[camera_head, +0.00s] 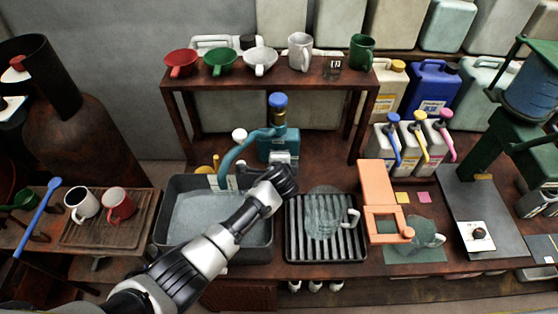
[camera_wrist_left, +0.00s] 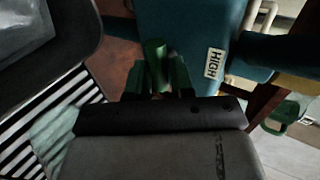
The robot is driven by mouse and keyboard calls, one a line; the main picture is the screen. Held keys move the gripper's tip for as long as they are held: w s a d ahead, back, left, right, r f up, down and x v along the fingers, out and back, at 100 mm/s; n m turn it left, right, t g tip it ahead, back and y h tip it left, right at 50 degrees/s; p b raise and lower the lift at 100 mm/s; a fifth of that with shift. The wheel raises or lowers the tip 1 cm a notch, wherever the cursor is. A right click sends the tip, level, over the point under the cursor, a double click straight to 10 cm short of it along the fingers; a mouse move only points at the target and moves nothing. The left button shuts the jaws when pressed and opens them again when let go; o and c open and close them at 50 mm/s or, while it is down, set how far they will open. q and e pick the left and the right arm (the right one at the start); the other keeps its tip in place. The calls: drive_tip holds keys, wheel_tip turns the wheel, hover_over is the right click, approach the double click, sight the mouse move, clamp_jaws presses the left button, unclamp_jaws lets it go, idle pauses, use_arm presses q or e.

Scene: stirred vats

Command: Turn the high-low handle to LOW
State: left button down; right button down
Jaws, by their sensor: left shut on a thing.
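The teal tap body (camera_head: 279,146) stands behind the sink, with a curved spout (camera_head: 236,152) reaching left over it and a blue knob (camera_head: 278,100) on top. In the left wrist view the teal body (camera_wrist_left: 180,25) carries a white HIGH label (camera_wrist_left: 214,63). A short green handle (camera_wrist_left: 155,55) sticks out left of that label. My left gripper (camera_wrist_left: 158,82) is shut on this handle, one finger on each side. In the head view my left gripper (camera_head: 285,172) is just in front of the tap body and hides the handle. No LOW label is readable. My right gripper is not in view.
The grey sink (camera_head: 163,222) lies under my left arm. A ribbed drain tray (camera_head: 292,252) with a clear jug (camera_head: 322,218) is right of it. An orange stand (camera_head: 376,182) is further right. A shelf (camera_head: 240,83) with cups and funnels rises behind.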

use_arm(q)
drive_tip(key=shift+f, duration=0.15)
drive_tip(key=c, duration=1)
unclamp_jaws()
drive_tip(key=shift+s, duration=0.1)
drive_tip(key=v, duration=1)
drive_tip(key=shift+s+r, duration=0.25)
